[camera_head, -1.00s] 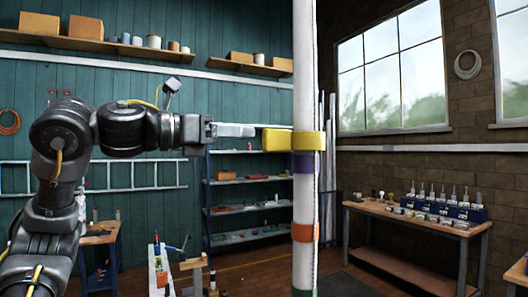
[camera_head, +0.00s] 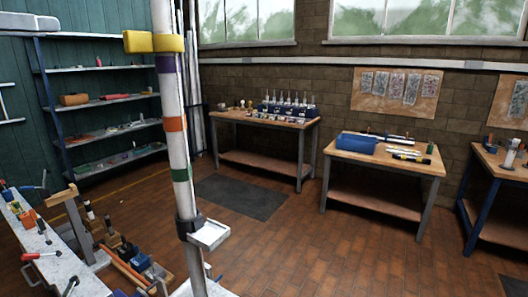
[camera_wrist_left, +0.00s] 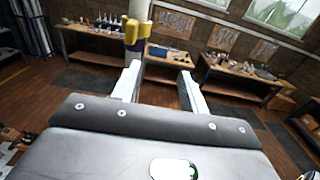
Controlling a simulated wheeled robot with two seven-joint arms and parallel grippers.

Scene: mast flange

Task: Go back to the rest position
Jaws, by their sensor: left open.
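My left gripper (camera_wrist_left: 160,69) is open and empty in the left wrist view, its two pale fingers apart with floor and benches showing between them. The white mast (camera_head: 178,105) stands left of the middle in the head view, with a yellow flange (camera_head: 170,42) around it near the top. In the left wrist view the yellow flange (camera_wrist_left: 131,32) is beyond the fingers, toward the left finger's tip, and appears apart from it.
A white bench (camera_head: 48,258) with tools stands at lower left. A wooden bench (camera_head: 262,119) with bottles and a bench with a blue bin (camera_head: 357,143) stand along the brick wall. A shelf rack (camera_head: 100,97) stands at left. The brown floor (camera_head: 300,245) is open.

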